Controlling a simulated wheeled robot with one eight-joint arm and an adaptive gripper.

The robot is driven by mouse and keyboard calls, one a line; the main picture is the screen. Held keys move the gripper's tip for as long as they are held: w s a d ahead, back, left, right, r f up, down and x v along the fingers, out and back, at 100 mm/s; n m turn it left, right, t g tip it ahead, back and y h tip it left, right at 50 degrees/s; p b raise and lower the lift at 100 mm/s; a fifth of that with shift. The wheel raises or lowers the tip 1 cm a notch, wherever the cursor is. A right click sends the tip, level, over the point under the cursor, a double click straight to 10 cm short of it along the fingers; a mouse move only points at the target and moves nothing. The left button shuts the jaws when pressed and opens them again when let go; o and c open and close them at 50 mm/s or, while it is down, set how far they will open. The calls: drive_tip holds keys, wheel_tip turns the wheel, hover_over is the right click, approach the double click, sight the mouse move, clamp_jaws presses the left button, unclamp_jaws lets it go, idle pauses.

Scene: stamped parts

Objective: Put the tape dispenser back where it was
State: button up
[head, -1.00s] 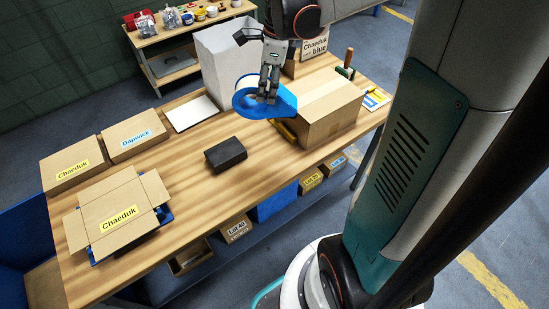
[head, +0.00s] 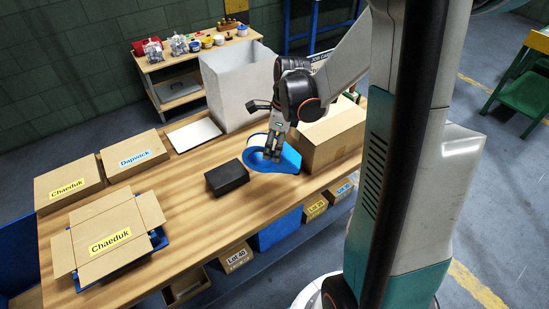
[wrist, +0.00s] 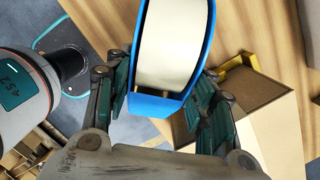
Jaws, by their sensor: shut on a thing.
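The blue tape dispenser (head: 287,160) with its pale tape roll is at the right part of the workbench in the head view, between a dark block and a brown box. My gripper (head: 270,155) reaches down from above and is shut on it. In the wrist view the dispenser (wrist: 170,105) sits between my two fingers, the white tape roll (wrist: 172,45) facing the camera. Whether its underside touches the bench I cannot tell.
A black block (head: 227,177) lies just left of the dispenser and a closed brown box (head: 335,135) stands just right. A tall white bin (head: 235,90) stands behind. Chaeduk (head: 110,236) and Dapwick (head: 133,156) cartons are at left. Bare bench (head: 190,215) lies in front.

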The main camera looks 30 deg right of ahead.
sight(252, 157)
drive_tip(key=shift+f+b, duration=0.8)
drive_tip(key=shift+f, duration=1.35)
drive_tip(key=shift+f+b, duration=0.35)
drive_tip(key=shift+f, duration=0.1)
drive_tip(key=shift+f, duration=0.2)
drive_tip(key=o, duration=1.1)
drive_tip(key=shift+c, duration=0.2)
drive_tip(key=shift+r, duration=0.1)
